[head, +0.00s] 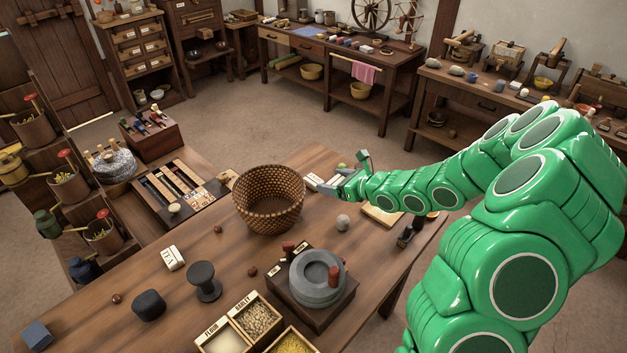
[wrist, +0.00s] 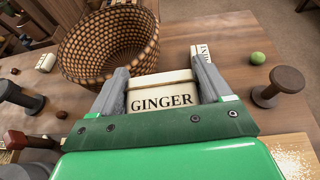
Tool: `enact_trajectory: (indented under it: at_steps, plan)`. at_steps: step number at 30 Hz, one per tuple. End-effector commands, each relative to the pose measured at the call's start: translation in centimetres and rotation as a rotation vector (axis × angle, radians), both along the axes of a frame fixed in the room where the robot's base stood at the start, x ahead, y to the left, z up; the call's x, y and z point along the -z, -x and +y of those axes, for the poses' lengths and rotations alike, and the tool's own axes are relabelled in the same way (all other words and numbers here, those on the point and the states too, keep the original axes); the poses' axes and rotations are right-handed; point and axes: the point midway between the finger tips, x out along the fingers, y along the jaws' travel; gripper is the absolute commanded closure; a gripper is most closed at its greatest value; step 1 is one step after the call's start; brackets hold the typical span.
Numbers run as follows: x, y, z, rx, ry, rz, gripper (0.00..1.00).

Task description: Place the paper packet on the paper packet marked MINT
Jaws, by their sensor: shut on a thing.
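My gripper (wrist: 162,82) is shut on a cream paper packet marked GINGER (wrist: 162,97), which sits between its two grey fingers. In the head view my gripper (head: 338,187) is over the table, just right of the basket. A second pale packet (wrist: 203,54) shows in the wrist view behind the right finger; only part of its lettering, like "IN", can be read, and the rest is hidden. In the head view a pale packet (head: 312,181) lies beside the gripper tip. I cannot tell how far the held packet is above the table.
A large woven basket (head: 269,200) stands close left of my gripper. A green ball (wrist: 257,58) and a dark spool (wrist: 279,86) are to the right in the wrist view.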

Motion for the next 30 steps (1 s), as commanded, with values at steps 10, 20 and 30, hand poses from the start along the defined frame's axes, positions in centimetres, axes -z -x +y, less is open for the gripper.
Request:
enact_trajectory:
  at_steps: [10,20,30]
  plan:
    - [-1.2,-3.1,3.3,0.028,-0.004,-0.003,0.51]
    - [-1.0,-4.2,4.2,0.039,0.001,-0.001,0.51]
    - [0.8,-8.2,4.8,0.037,0.003,0.0,0.51]
